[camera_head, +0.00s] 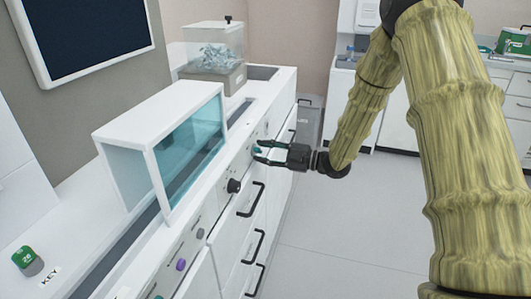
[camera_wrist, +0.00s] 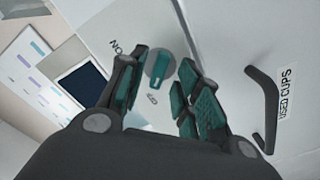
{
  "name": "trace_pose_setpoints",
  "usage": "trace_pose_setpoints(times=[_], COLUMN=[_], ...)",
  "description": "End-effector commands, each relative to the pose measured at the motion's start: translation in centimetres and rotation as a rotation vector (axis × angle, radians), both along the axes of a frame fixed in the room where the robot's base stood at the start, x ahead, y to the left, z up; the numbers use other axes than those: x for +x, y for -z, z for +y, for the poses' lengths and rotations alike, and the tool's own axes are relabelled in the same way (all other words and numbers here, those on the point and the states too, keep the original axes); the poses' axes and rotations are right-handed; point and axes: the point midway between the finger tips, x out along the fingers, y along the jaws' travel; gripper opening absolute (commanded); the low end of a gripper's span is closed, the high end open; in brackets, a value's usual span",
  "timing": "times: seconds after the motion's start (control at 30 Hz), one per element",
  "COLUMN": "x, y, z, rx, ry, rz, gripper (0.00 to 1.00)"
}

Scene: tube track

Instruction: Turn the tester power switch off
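The power switch (camera_wrist: 160,68) shows in the wrist view as a round grey dial with a teal handle, on a white panel. An "ON" label (camera_wrist: 117,47) is at its upper left and an "OFF" label (camera_wrist: 152,98) is just below it. The handle's lower end lies close to the OFF label; I cannot tell its exact setting. My gripper (camera_wrist: 163,62) is open, with one finger on each side of the switch; contact is unclear. In the head view my gripper (camera_head: 258,152) is at the front panel of the white counter (camera_head: 215,187).
A black knob (camera_head: 234,186) and a purple button (camera_head: 181,264) are on the same panel. Black drawer handles (camera_head: 250,200) stick out below. A glass-fronted box (camera_head: 190,145) and a clear bin (camera_head: 214,50) stand on top. The floor (camera_head: 340,220) is clear.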

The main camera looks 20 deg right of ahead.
Motion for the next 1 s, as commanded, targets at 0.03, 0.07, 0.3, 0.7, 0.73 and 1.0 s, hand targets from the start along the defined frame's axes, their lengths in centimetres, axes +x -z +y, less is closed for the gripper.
trace_pose_setpoints(times=[0.03,0.07,0.3,0.7,0.73,1.0], x=[0.0,0.0,-0.8,-4.8,-5.1,-6.6], y=[0.0,0.0,0.0,0.0,0.0,0.1], z=[0.0,0.0,-1.4,-7.2,-7.5,-9.7], rx=[0.001,0.001,-0.001,0.001,0.001,0.001], ry=[0.001,0.001,0.003,0.004,0.002,0.001], rz=[0.000,0.000,-0.001,0.000,0.000,0.000], gripper=[0.33,0.33,0.33,0.33,0.33,0.33])
